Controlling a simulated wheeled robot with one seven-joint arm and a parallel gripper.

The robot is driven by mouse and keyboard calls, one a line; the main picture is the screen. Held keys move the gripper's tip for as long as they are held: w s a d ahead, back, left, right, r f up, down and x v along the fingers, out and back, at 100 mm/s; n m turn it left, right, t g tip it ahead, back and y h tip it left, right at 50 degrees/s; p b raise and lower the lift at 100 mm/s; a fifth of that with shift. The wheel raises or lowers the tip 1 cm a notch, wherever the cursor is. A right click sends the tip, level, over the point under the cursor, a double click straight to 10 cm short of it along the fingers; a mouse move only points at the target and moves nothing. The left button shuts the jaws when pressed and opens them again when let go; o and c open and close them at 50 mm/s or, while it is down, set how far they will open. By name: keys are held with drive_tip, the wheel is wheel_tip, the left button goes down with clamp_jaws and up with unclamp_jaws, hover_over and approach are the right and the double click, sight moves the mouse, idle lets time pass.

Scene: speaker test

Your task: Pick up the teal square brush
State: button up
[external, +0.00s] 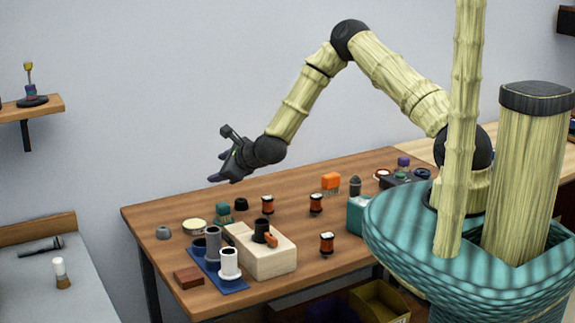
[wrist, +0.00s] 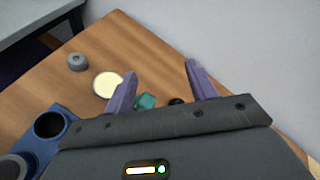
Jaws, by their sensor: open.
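The teal square brush (external: 222,211) stands on the wooden table towards its back left, beside a round cream-topped tin. In the wrist view the brush (wrist: 147,101) shows as a small teal block between my fingers near their bases, partly hidden by the gripper body. My gripper (external: 217,167) is in the air above the table's back left part, higher than the brush and apart from it. Its two purple fingers are spread with nothing between the tips (wrist: 160,69) at their height.
The cream-topped tin (external: 195,226) and a small dark round piece (external: 241,204) stand close to the brush. A blue rack (external: 233,284) with cylinders and a pale wooden block (external: 277,262) lie in front. An orange brush (external: 331,181) and several spools stand to the right.

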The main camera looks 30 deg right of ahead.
sight(222, 204)
drive_tip(key=f+m, duration=0.1)
drive_tip(key=m, duration=0.2)
drive_tip(key=w+f+m+t+h, duration=0.1)
drive_tip(key=f+m, duration=0.1)
drive_tip(key=w+f+m+h, duration=0.1)
drive_tip(key=m, duration=0.2)
drive_tip(key=shift+d+f+m, duration=0.15)
drive_tip(key=shift+m, duration=0.15)
drive_tip(key=shift+w+d+f+m+t+h, duration=0.15)
drive_tip(key=shift+d+f+m+h, duration=0.15)
drive_tip(key=shift+m, duration=0.25)
drive_tip(key=shift+w+d+f+m+t+h, duration=0.1)
drive_tip(key=shift+f+m+t+h, duration=0.05)
drive_tip(key=shift+m+h, duration=0.35)
drive_tip(key=shift+s, duration=0.1)
drive_tip(key=shift+f, duration=0.1)
drive_tip(key=shift+f+p, duration=0.65)
drive_tip(key=shift+f, duration=1)
drive_tip(key=shift+f, duration=0.1)
drive_tip(key=shift+f, duration=0.35)
drive_tip(key=f+p, duration=0.1)
drive_tip(key=w+f, duration=0.1)
drive_tip(key=shift+f+p, duration=0.35)
drive_tip(key=shift+p+x, duration=0.3)
drive_tip(key=shift+x, duration=0.7)
